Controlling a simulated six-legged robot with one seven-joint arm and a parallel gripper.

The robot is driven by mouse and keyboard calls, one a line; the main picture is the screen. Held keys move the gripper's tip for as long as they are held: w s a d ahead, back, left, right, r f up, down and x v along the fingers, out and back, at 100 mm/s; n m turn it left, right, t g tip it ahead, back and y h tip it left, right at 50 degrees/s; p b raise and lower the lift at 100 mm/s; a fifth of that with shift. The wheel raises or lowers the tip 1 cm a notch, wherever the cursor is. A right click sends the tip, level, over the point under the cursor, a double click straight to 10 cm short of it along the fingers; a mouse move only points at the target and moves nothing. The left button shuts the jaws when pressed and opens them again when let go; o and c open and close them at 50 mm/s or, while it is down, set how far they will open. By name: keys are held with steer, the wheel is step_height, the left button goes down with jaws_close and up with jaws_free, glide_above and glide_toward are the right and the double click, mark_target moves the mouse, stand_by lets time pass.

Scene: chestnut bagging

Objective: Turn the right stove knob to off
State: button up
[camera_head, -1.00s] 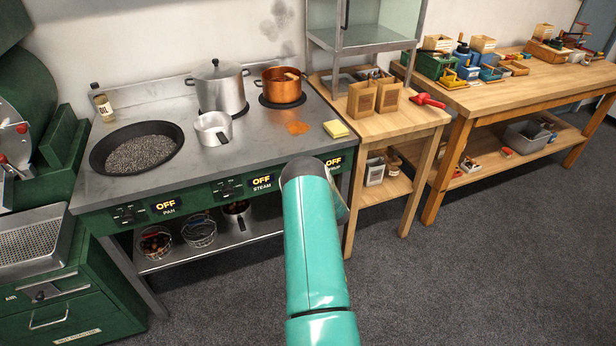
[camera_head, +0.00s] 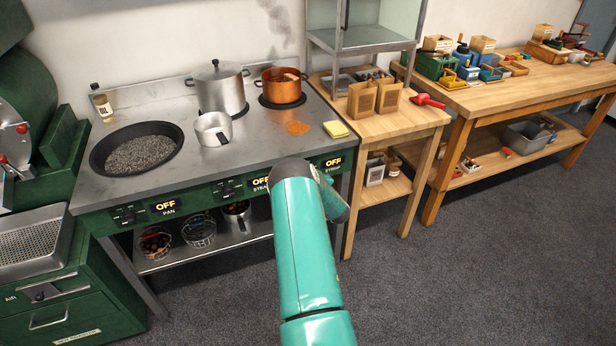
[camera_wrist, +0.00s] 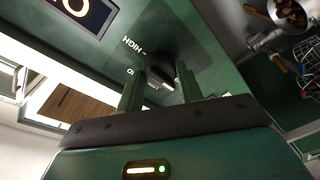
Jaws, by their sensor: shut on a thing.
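The stove's green front panel (camera_head: 232,190) carries several displays. The right display (camera_head: 333,163) reads OFF; the steam display (camera_head: 262,183) and the pan display (camera_head: 165,206) also read OFF. My arm hides the right knob in the head view. In the wrist view the dark knob (camera_wrist: 159,66) sits on the green panel beside upside-down lettering with "HIGH". My gripper (camera_wrist: 159,84) has one finger on each side of the knob and is shut on it. Part of a lit display (camera_wrist: 78,10) shows at the top left there.
On the stove top stand a pan of dark grains (camera_head: 140,152), a steel pot (camera_head: 221,87), a small saucepan (camera_head: 213,129), a copper pot (camera_head: 281,85) and a yellow sponge (camera_head: 336,129). A wooden table (camera_head: 405,118) adjoins on the right. The floor in front is clear.

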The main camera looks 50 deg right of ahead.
steer(key=o, duration=1)
steer(key=v, duration=1.3)
steer(key=shift+s+a, duration=0.1)
steer(key=shift+s, duration=0.35)
